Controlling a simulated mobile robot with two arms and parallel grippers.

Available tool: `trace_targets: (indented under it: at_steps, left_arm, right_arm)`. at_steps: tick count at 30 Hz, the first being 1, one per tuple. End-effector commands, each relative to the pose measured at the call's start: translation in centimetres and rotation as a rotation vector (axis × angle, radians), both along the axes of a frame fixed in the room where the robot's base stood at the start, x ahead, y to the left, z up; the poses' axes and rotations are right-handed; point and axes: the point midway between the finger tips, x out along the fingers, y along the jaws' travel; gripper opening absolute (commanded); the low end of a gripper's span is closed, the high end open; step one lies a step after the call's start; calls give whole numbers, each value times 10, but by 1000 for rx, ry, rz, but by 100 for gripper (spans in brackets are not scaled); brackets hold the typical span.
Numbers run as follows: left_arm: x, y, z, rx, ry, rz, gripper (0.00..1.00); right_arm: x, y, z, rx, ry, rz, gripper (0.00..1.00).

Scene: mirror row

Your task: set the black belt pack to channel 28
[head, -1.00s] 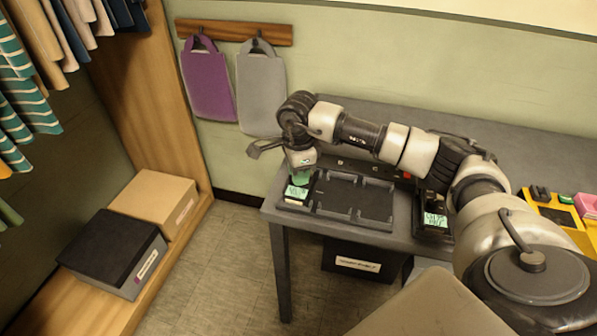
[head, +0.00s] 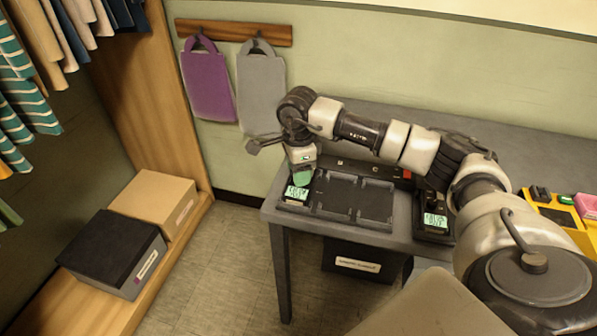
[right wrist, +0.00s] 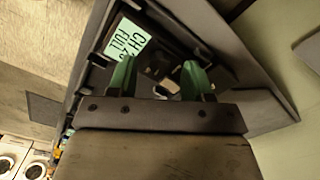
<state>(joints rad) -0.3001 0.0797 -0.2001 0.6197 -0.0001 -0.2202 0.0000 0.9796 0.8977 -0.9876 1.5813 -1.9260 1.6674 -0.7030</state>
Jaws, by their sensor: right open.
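A black belt pack (head: 294,194) with a lit green screen sits in the left end of the dark charging tray (head: 340,212). In the right wrist view its screen (right wrist: 127,43) shows "CH" and "FULL"; the channel number is cut off or unreadable. A second dark pack (head: 434,222) with a lit screen stands further right on the table. My right gripper (head: 302,177) points down just above the left pack, its green fingertips close to the pack. In the wrist view the gripper (right wrist: 158,80) is open, with the pack's controls between and beyond the fingers. My left gripper is out of view.
The tray's middle slots look empty. A yellow case (head: 560,215) and a pink item (head: 587,205) are at the table's right. A labelled dark box (head: 350,258) is under the table. Two boxes stand on the shelf at left; purple and grey bags hang on the wall.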

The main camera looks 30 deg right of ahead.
Motion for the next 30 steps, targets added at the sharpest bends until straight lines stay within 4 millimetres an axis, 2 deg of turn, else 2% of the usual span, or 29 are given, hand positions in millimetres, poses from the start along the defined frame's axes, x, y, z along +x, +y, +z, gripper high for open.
trace_targets:
  at_steps: [9, 15, 20, 30]
  left_arm:
    - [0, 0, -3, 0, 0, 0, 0]
    - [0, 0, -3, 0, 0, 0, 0]
    - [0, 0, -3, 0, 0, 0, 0]
    - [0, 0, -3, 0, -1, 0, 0]
  right_arm:
    - [1, 0, 63, -1, -5, 0, 50]
    - [0, 0, 91, 0, -3, 0, 50]
    - [0, 0, 98, -1, 0, 0, 50]
    - [0, 0, 98, -1, 0, 0, 50]
